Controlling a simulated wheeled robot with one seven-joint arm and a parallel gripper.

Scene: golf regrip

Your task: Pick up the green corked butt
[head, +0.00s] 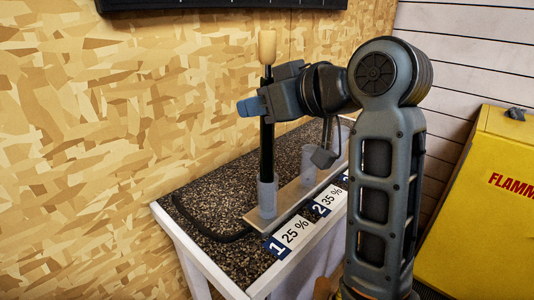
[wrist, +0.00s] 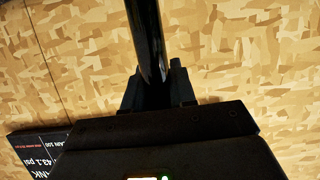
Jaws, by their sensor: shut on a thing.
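A black upright butt (head: 267,150) with a tan cork-like top (head: 267,47) stands at the bench; I see no green on it. My gripper (head: 262,105) is shut on the black shaft, below the cork. In the wrist view the shaft (wrist: 149,45) runs up from between my fingers (wrist: 155,90). The far finger is partly hidden behind the shaft.
The bench (head: 190,197) has a dark speckled top, with a black hose (head: 215,238) around the strip. Another grey cup (head: 308,163) and number labels (head: 293,232) are to the right. A patterned wall is close behind. A yellow cabinet (head: 475,210) is at right.

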